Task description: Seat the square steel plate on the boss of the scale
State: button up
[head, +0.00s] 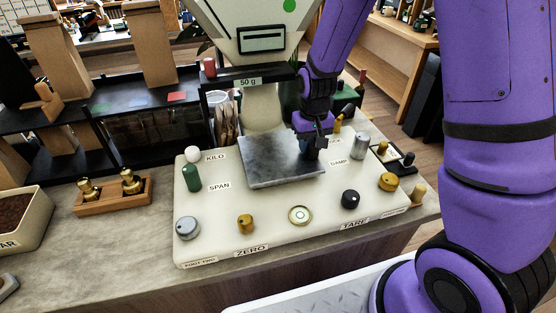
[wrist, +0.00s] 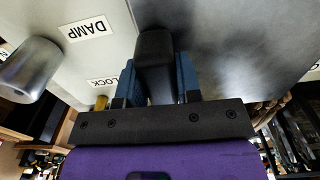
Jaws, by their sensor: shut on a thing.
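The square steel plate (head: 280,165) lies about level over the back middle of the cream scale (head: 268,203). The plate also fills the upper right of the wrist view (wrist: 245,45). My gripper (head: 314,141) is at the plate's right back edge. In the wrist view its blue fingers (wrist: 156,78) are shut on either side of a black grip (wrist: 155,50) that reaches to the plate's edge. The boss is hidden, apparently under the plate, and I cannot tell whether the plate touches it.
Around the plate stand a green knob (head: 192,178), a white ball knob (head: 193,154), a grey cylinder (head: 359,146), a black knob (head: 350,199) and brass knobs (head: 246,224). A spout marked 50 g (head: 248,82) hangs behind. A wooden block with brass weights (head: 113,195) sits left.

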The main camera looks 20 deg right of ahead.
jog(key=o, duration=0.8)
jog(key=shift+d, duration=0.2)
jog(key=shift+a+r, duration=0.25)
jog(key=shift+r, duration=0.9)
jog(key=shift+a+r, duration=0.2)
jog(key=shift+r, duration=0.9)
jog(key=shift+a+r, duration=0.25)
jog(key=shift+r, duration=0.9)
jog(key=shift+o, duration=0.5)
jog(key=o, duration=0.5)
jog(key=shift+r, duration=0.1)
notch_tip(320, 180, up, 11)
jog(key=shift+f, duration=0.2)
